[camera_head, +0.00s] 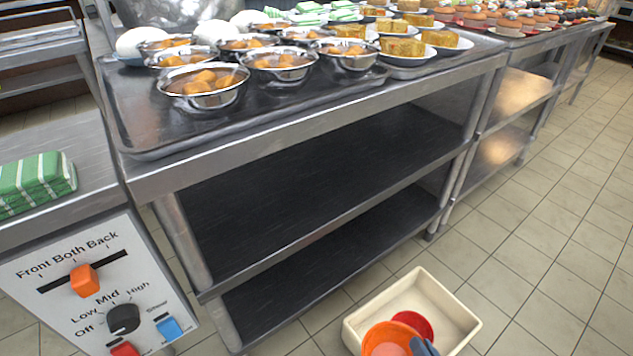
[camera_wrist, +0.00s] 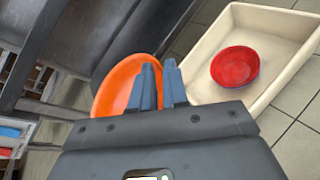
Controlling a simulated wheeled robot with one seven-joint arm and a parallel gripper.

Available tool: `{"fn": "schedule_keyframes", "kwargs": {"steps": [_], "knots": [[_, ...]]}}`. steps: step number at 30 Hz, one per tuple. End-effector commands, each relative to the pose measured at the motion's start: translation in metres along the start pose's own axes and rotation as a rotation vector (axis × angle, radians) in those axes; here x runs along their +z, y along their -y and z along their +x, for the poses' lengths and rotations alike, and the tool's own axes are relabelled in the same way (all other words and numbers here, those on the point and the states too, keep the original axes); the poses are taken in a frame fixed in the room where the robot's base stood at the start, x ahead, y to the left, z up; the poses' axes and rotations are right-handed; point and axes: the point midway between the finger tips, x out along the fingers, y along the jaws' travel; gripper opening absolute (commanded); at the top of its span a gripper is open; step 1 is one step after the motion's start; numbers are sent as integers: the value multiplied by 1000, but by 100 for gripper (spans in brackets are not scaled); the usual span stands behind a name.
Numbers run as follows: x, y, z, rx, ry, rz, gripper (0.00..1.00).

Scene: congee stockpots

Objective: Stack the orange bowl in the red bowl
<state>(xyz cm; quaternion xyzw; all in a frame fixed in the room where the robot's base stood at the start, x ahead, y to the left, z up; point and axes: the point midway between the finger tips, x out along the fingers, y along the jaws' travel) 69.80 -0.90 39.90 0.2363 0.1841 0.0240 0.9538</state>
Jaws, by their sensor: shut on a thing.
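My gripper (camera_wrist: 160,88) is shut on the rim of the orange bowl (camera_wrist: 114,88) in the wrist view. The orange bowl is tilted and held up beside the cream bin. It also shows in the head view (camera_head: 385,335) at the bottom. The red bowl (camera_wrist: 235,66) sits upright inside the bin, to the right of my gripper in the wrist view. In the head view the red bowl (camera_head: 416,322) is partly hidden behind the orange bowl. Part of the orange bowl is hidden by my gripper in the wrist view.
The cream bin (camera_head: 456,305) stands near the tiled floor (camera_head: 520,270). A steel counter (camera_head: 300,130) with dark shelves is to its left. A tray (camera_head: 150,140) of steel bowls stands on top. A control panel (camera_head: 100,285) is at lower left.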

Motion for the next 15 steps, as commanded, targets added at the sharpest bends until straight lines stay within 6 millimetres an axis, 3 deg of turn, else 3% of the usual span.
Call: {"fn": "schedule_keyframes", "kwargs": {"steps": [15], "knots": [[56, -11, 25, -101, 60, 47, 0]]}}
